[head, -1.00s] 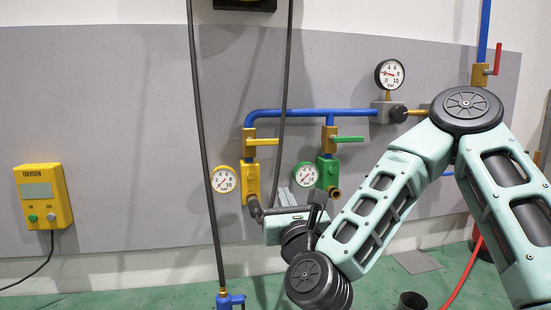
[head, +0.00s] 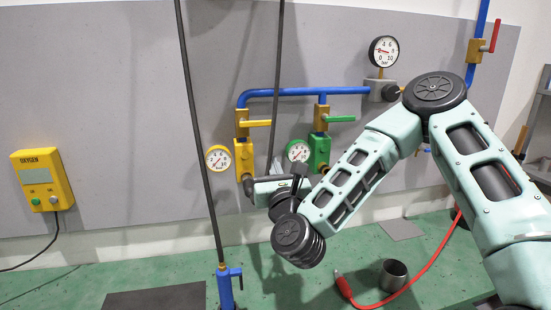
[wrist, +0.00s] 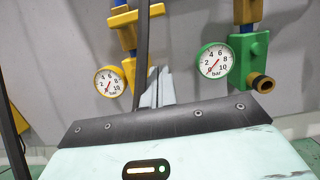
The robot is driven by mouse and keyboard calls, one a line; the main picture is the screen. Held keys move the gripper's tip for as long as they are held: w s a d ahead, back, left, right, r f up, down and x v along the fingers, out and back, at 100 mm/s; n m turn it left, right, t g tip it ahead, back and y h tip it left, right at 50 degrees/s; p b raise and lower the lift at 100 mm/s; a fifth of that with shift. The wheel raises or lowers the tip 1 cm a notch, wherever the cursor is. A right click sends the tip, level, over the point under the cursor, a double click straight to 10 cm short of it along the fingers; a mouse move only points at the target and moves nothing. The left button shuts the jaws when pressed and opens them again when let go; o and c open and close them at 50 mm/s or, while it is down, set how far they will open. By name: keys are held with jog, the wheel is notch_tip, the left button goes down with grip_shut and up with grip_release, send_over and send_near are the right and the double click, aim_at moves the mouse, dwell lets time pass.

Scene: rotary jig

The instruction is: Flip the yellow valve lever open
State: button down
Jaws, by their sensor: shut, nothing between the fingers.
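The yellow valve lever (head: 257,123) points out horizontally to the right from a brass valve body (head: 241,124) on the blue pipe. Below it are a yellow regulator block (head: 245,159) and a yellow-rimmed gauge (head: 218,158). In the wrist view my gripper's fingers (wrist: 157,88) stand between the yellow-rimmed gauge and the green-rimmed gauge.
A green lever (head: 340,119) with a green regulator (head: 319,150) is close on the right. A black hanging hose (head: 194,120) passes on the left. A red lever (head: 495,37) is at the upper right. A yellow oxygen box (head: 42,180) hangs at the left.

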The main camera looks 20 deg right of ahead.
aim_at(257, 124)
jog(key=w+r+p, duration=0.5)
jog(key=shift+d, duration=0.35)
jog(key=shift+w+r, duration=0.1)
